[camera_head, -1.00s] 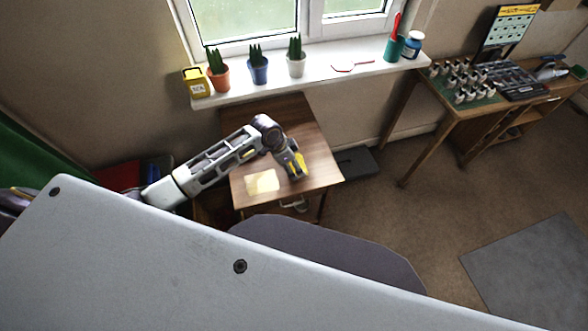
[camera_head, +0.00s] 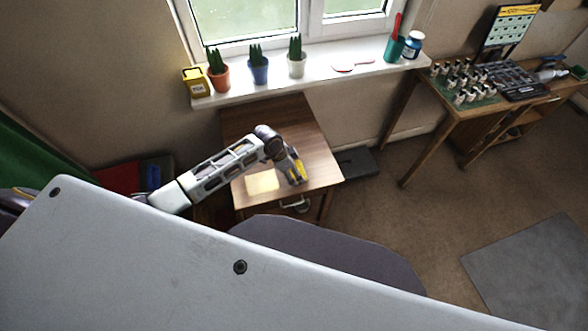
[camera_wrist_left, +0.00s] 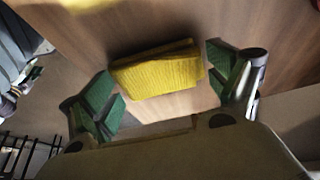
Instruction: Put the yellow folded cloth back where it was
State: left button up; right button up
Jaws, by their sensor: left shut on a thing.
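The yellow folded cloth (camera_wrist_left: 158,70) sits between the green-padded fingers of my left gripper (camera_wrist_left: 165,88) in the left wrist view, just over or on the wooden side table. In the head view my left gripper (camera_head: 295,179) points down at the right part of the table top (camera_head: 312,143), and the cloth is mostly hidden by it. My left gripper is shut on the cloth. A pale yellow patch (camera_head: 262,182) lies on the table to the left of the gripper. My right gripper is not in view.
A windowsill (camera_head: 330,70) behind the table holds a yellow tin (camera_head: 195,83), several potted plants and a green pot (camera_head: 395,47). A dark rounded surface (camera_head: 330,250) lies in front of the table. The table's back part is clear.

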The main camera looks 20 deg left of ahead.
pick_arm(q)
jog(key=shift+f, duration=0.1)
jog(key=o, duration=0.7)
jog(key=shift+o, duration=0.2)
jog(key=v, duration=1.2)
jog(key=shift+p, duration=0.4)
